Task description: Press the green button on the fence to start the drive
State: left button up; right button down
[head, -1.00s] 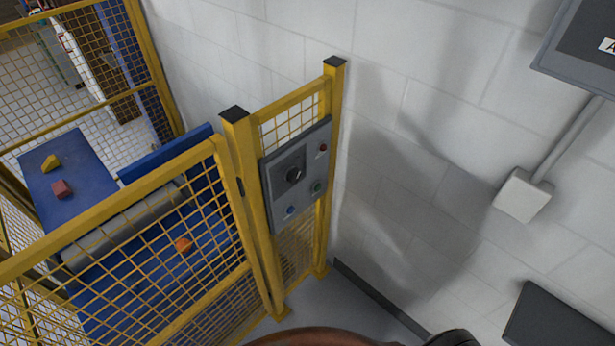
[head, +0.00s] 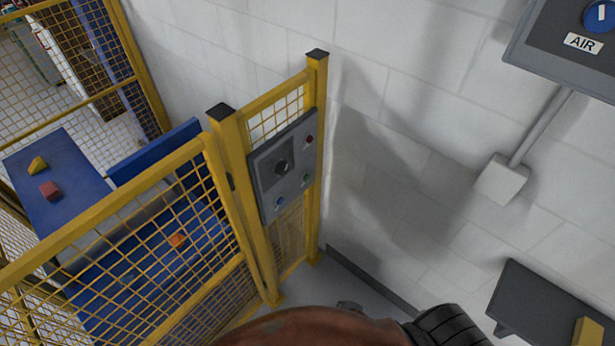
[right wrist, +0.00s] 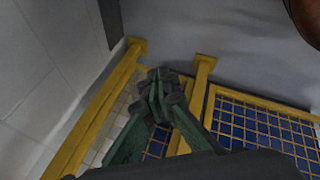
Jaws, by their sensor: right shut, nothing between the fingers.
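The green button (head: 305,178) sits at the lower right of a grey control panel (head: 263,208) on the yellow fence (head: 229,150). A red button (head: 309,139), a black knob (head: 281,167) and a blue button (head: 280,201) share the panel. My right arm enters at the bottom of the head view, below and apart from the panel; its fingertips cannot be made out there. In the right wrist view my right gripper (right wrist: 160,82) has its green fingers together, empty, with fence posts and mesh beyond. The panel is not in that view. My left gripper is not in view.
A white block wall (head: 420,120) stands right of the fence, with an AIR box (head: 540,58), a conduit box (head: 502,178) and a dark shelf (head: 530,297) holding a yellow piece (head: 588,332). Behind the mesh lies a blue conveyor (head: 140,290) with small blocks.

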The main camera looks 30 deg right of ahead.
aim_at(307, 178)
jog(key=w+d+r+n+t+h+p, duration=0.1)
jog(key=w+r+n+t+p, duration=0.2)
jog(key=w+r, duration=1.05)
pick_arm(q)
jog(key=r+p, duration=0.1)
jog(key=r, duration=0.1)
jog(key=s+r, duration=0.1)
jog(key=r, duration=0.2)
jog(key=shift+p, duration=0.35)
pick_arm(e)
jog(key=w+d+r+n+t+h, duration=0.1)
jog(key=w+d+r+n, duration=0.1)
jog(key=r, duration=0.9)
jog(key=w+d+r+n+t+h, duration=0.1)
jog(key=w+r, duration=0.4)
jog(key=r, duration=0.6)
jog(key=w+d+r+n+t+h, duration=0.1)
jog(key=w+d+r+n+t, duration=0.1)
jog(key=r, duration=0.9)
jog(key=w+n+t, duration=0.1)
jog(key=w+n, duration=0.1)
jog(key=n, duration=0.1)
jog(key=shift+d+h, duration=0.35)
jog(key=shift+h, duration=0.05)
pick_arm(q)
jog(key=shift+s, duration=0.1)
pick_arm(e)
jog(key=shift+w+r, duration=0.1)
